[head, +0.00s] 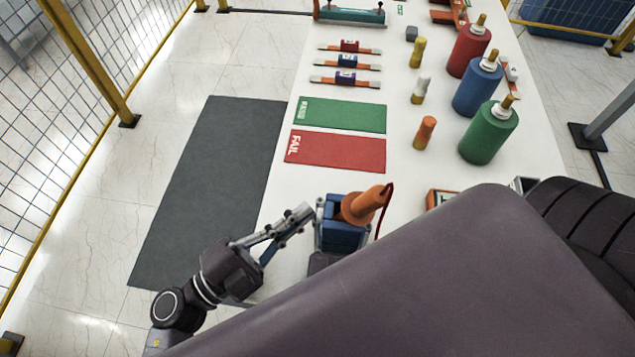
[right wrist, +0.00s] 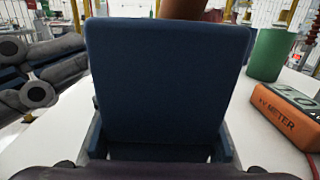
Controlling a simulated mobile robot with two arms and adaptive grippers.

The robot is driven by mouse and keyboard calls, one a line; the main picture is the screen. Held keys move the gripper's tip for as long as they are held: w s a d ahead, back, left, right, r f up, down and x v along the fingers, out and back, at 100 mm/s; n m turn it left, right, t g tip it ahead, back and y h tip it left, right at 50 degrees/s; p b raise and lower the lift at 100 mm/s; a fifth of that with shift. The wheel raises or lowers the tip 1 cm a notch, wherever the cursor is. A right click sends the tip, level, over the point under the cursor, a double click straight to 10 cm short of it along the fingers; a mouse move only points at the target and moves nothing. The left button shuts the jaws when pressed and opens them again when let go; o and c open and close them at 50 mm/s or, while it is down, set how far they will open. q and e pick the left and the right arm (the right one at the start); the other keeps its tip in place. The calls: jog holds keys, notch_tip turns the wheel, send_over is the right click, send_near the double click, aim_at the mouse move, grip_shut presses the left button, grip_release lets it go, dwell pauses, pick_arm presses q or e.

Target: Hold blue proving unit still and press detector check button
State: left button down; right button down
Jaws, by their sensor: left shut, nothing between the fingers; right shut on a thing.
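The blue proving unit (head: 342,236) stands at the near end of the white table. An orange detector (head: 362,206) with a dark collar and a red cord sits tilted on top of it; its lower end (right wrist: 183,8) shows in the right wrist view. I cannot make out the check button. My left gripper (head: 303,211) is shut and empty, just left of the unit's top; contact is unclear. My right gripper (right wrist: 160,140) is shut on the proving unit, whose blue face (right wrist: 165,75) fills the right wrist view.
An orange kV meter (right wrist: 288,113) lies right of the unit. Red FAIL (head: 336,152) and green (head: 342,114) mats lie beyond. Green (head: 489,134), blue (head: 477,90) and red (head: 468,50) bushings stand at right. A dark floor mat (head: 215,190) lies left.

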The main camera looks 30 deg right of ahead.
pick_arm(q)
jog(key=shift+w+a, duration=0.35)
jog(key=shift+a, duration=0.1)
jog(key=shift+w+a, duration=0.75)
jog(key=shift+a, duration=0.25)
jog(key=shift+w+a, duration=0.75)
jog(key=shift+a, duration=0.25)
pick_arm(e)
jog(key=c, duration=0.9)
grip_release()
jog(key=shift+c, duration=0.2)
